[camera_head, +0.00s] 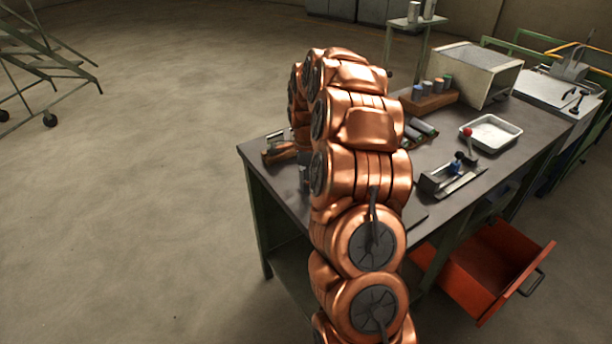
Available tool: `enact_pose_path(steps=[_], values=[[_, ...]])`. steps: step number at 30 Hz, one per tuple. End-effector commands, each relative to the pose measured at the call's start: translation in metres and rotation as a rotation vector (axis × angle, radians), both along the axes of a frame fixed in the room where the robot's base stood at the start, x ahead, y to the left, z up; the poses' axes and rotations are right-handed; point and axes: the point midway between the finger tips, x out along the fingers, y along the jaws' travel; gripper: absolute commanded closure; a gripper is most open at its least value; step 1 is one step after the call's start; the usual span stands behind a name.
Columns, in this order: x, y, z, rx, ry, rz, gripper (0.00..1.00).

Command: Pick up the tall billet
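Several small upright cylinders, likely the billets, stand in a brown block (430,101) towards the back of the workbench. Their tops differ in colour, and one at the right end (447,80) looks grey-green. I cannot tell which is the tall billet. My copper arm rises through the middle of the view and bends down over the left part of the bench. A dark part that seems to be my gripper (304,178) shows low behind the arm, left of the block and well apart from it. Its fingers are mostly hidden, so its opening does not show.
Grey cylinders (420,128) lie right of my arm. A fixture with a blue part (455,182), a red-knobbed lever (468,134) and a metal tray (491,133) stand farther right. An orange drawer (487,270) juts out.

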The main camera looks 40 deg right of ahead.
Motion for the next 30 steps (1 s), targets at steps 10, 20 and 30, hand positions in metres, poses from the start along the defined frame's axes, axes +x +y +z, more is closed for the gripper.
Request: enact_pose_path(steps=[10,20,30], values=[[0.0005,-0.0001,-0.0061,-0.001,-0.002,0.000,0.36],[0.0004,0.0000,-0.0058,-0.001,-0.002,0.000,0.70],[0.0005,-0.0001,-0.0058,-0.001,-0.002,0.000,1.00]])
